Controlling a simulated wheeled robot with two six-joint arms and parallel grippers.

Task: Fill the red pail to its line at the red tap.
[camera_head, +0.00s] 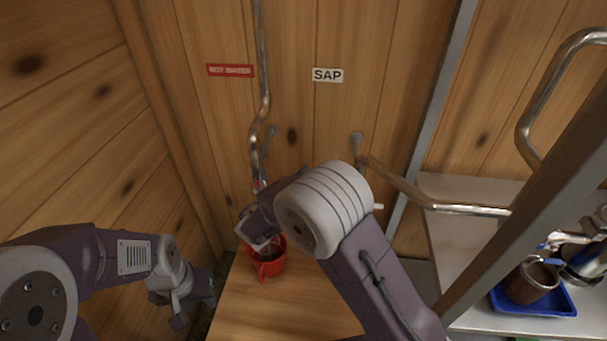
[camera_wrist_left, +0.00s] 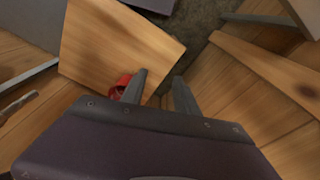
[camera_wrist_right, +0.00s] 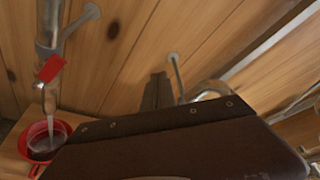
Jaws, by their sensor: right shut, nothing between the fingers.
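The red pail (camera_head: 271,266) stands upright on the wooden bench under the red tap (camera_head: 258,185); it also shows in the right wrist view (camera_wrist_right: 28,138) and the left wrist view (camera_wrist_left: 119,88). The tap's red handle (camera_wrist_right: 50,68) shows in the right wrist view. A pale stream (camera_wrist_right: 50,115) runs from the spout into the pail, which holds some liquid. I cannot make out the fill line. My right gripper (camera_head: 262,240) is shut and empty, close to the tap and pail. My left gripper (camera_head: 187,312) is open and empty, left of the bench.
The wooden bench top (camera_head: 290,308) is clear in front of the pail. A pipe (camera_head: 440,208) runs right from below the SAP sign (camera_head: 328,75). A blue tray (camera_head: 540,303) with a brown pot (camera_head: 530,284) sits on the right counter, behind a metal post.

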